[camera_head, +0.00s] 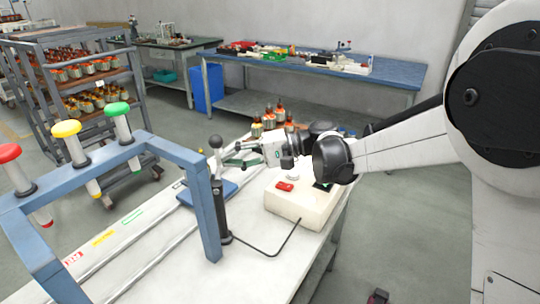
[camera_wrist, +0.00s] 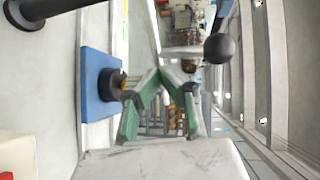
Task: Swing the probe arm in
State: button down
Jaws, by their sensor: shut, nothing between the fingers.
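The dark ball also shows in the wrist view (camera_wrist: 219,48), beyond and right of my fingers. My gripper (camera_head: 228,161), with green fingers, is just right of the knob in the head view. In the wrist view my gripper (camera_wrist: 161,73) has its fingertips together with nothing between them. A black cylinder (camera_wrist: 108,84) stands on the blue plate, partly behind a finger. Contact with the knob cannot be told.
A cream box (camera_head: 295,207) with a red button (camera_head: 284,187) is right of the post; a black cable runs between them on the bench. A blue frame (camera_head: 170,150) with red, yellow and green handles stands at left. Wound parts (camera_head: 270,118) are behind my gripper.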

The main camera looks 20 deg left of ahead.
aim_at(217, 158)
jog(key=shift+s+a+r, duration=0.1)
jog(key=shift+s+a, duration=0.25)
jog(key=shift+a, duration=0.45)
jog(key=shift+s+a, duration=0.3)
jog(key=shift+a, duration=0.45)
jog(key=w+d+r+p, duration=0.2)
jog(key=w+d, duration=0.7)
jog(key=d, duration=0.1)
jog(key=shift+w+r, duration=0.15)
jog(key=shift+r, duration=0.2)
jog(key=shift+d, duration=0.1)
jog(key=s+d+r+m+t+h+p, duration=0.1)
jog(key=s+d+r+m+t+h, duration=0.2)
jog(key=d, duration=0.6)
jog(key=s+d+m+t+h+p, duration=0.1)
jog(key=s+d+t+h, duration=0.3)
jog(key=d, duration=0.4)
jog(key=s+d+f+t+h+p, duration=0.1)
jog(key=s+d+f+t+h, duration=0.1)
jog(key=s+d, duration=0.6)
jog(key=s+d+f+t+h+p, duration=0.1)
jog(key=s+d+t+h, duration=0.3)
jog(key=s+d, duration=0.5)
jog(key=d+f+h, duration=0.1)
jog(key=d, duration=0.6)
jog(key=shift+d+m+h, duration=0.3)
jog(key=shift+m+h, duration=0.1)
